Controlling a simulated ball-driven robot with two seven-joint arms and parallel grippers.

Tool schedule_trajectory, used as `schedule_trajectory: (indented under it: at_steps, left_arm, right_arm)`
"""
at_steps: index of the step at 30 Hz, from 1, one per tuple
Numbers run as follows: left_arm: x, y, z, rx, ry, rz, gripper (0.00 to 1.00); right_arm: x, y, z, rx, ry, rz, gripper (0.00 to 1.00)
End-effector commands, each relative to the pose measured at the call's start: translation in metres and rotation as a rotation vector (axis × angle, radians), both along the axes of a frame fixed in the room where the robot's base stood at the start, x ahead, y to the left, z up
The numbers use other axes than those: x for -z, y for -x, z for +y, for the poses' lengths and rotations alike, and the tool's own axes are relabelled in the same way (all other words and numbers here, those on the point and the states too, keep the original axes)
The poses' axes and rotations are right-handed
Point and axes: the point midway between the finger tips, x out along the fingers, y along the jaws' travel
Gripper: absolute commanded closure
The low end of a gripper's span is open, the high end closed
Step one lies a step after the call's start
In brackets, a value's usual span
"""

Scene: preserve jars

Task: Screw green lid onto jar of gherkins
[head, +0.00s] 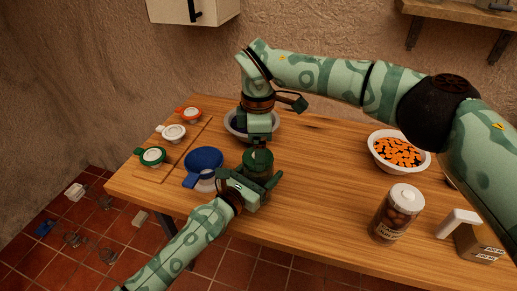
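A dark green jar top, apparently the green lid (258,156), sits at the middle left of the table, directly below my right gripper (259,144). The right gripper points straight down and its fingertips meet the top of it; I cannot tell whether they grip it. The jar of gherkins below is mostly hidden, so the fit of lid to jar cannot be seen. My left gripper (256,182) reaches in from the lower left, with its fingers on both sides of the jar, and appears shut on it.
A blue-topped clear container (204,160) stands close left of the jar. A grey bowl (236,127) is behind. Orange (189,113), white (173,132) and green-rimmed (151,156) pieces lie on a board. A carrot bowl (399,151), white-lidded jar (394,215) and box (475,243) stand right.

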Motion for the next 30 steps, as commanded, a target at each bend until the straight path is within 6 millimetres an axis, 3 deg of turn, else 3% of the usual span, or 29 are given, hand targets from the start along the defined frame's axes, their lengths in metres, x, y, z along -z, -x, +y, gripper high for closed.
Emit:
schedule_trajectory:
  at_steps: [5, 14, 18, 23, 30]
  left_arm:
    - [0.000, 0.000, 0.000, 0.001, 0.001, 0.001, 0.94]
    - [0.000, 0.000, 0.000, 0.001, 0.001, 0.001, 0.94]
    - [0.000, 0.000, -0.001, 0.001, 0.001, 0.001, 0.94]
    - [0.000, 0.000, 0.000, 0.001, 0.002, 0.001, 0.94]
    - [0.000, 0.000, -0.001, 0.001, 0.002, 0.001, 0.94]
  right_arm:
    - [-0.022, 0.000, 0.000, -0.001, 0.000, 0.000, 0.12]
    - [-0.025, 0.000, 0.000, -0.001, 0.000, 0.000, 0.16]
    - [-0.038, -0.004, 0.001, -0.017, 0.000, -0.022, 0.16]
    - [-0.045, -0.004, 0.001, -0.342, 0.003, -0.026, 0.16]
    - [-0.053, -0.003, 0.002, -1.088, 0.009, -0.018, 0.16]
